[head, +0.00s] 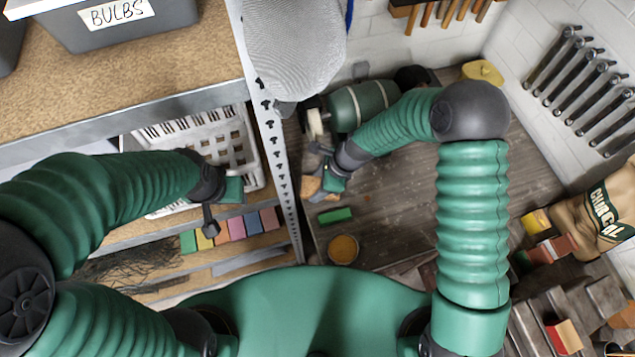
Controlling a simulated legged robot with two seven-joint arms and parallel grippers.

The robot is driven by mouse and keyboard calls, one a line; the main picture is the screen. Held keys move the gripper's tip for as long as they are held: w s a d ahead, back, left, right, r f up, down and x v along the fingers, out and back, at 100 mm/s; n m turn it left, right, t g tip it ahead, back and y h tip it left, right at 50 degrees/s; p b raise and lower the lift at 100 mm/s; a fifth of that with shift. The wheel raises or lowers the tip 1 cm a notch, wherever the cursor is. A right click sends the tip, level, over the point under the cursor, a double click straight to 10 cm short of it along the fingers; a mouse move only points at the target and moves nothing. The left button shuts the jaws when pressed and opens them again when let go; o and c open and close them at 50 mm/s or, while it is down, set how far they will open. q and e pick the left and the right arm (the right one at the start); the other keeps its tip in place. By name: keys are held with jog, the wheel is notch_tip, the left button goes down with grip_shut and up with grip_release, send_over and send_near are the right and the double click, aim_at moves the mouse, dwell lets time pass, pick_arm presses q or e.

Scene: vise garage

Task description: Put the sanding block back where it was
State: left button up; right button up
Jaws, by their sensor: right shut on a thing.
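My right gripper (320,181) is low over the dark wooden bench (400,220), just right of the metal shelf post. It is shut on a small tan-brown block (308,187), which looks like the sanding block; the fingers partly hide it. I cannot tell whether the block touches the bench. A green block (335,216) lies on the bench just below it in the picture. My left gripper (211,222) is over the shelf at left, near a row of coloured blocks (237,227); its finger gap does not show clearly.
A perforated metal post (275,160) stands between the shelf and the bench. A bench grinder (358,106) is behind my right gripper. A round tin (343,249) sits nearer. A white crate (235,140) is on the shelf. A charcoal bag (600,215) is at right.

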jog(key=shift+w+f, duration=0.1)
jog(key=shift+f, duration=0.15)
jog(key=o, duration=1.3)
jog(key=shift+a, duration=0.1)
